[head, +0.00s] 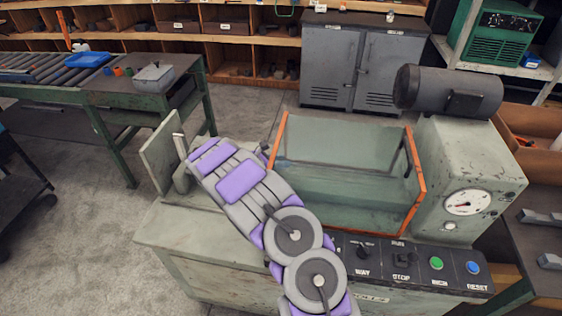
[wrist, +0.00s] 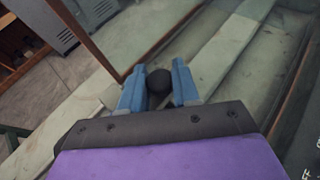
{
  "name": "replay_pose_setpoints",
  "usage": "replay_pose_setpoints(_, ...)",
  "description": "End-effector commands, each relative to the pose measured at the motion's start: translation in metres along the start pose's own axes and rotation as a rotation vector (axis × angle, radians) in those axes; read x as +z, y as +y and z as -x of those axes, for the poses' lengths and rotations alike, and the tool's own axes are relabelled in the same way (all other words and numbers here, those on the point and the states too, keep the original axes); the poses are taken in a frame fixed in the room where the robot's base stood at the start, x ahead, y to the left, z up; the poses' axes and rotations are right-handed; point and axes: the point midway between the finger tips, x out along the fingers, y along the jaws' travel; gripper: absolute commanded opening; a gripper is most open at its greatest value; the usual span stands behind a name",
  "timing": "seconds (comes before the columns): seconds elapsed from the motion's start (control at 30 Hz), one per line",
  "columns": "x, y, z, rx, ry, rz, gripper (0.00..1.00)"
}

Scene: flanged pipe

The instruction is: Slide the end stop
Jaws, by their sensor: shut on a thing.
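In the wrist view, my gripper (wrist: 158,74) has its two blue fingers on either side of a round black knob (wrist: 159,84) and is shut on it. The pale bed of the green machine (wrist: 222,52) lies under and beyond the knob. What the knob is fixed to is hidden, so I cannot tell how it joins the end stop. In the head view, my purple and grey arm lies over the left part of the machine and hides the knob and most of the gripper. A pale upright plate (head: 160,154) stands at the machine's left end.
A clear guard with an orange frame (head: 345,170) stands right beside my arm. A control panel (head: 405,262) with buttons runs along the front right, below a dial gauge (head: 467,202). A roller table (head: 135,82) stands at the back left, with open floor before it.

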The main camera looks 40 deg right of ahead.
Motion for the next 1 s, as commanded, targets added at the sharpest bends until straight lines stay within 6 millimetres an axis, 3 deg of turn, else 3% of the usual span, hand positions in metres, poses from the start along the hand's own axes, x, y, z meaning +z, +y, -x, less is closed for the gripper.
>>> replay_pose_setpoints(0.27, 0.005, 0.0, 0.007, -0.004, -0.011, -0.003, 0.0)
replay_pose_setpoints(0.57, -0.003, 0.02, 0.024, -0.004, -0.009, 0.0, 0.0)
replay_pose_setpoints(0.87, -0.007, 0.024, 0.023, -0.001, -0.006, 0.002, 0.0)
replay_pose_setpoints(0.9, -0.008, 0.024, 0.022, -0.001, -0.005, 0.002, 0.34)
replay_pose_setpoints(1.0, -0.009, 0.025, 0.021, -0.002, -0.003, 0.004, 0.39)
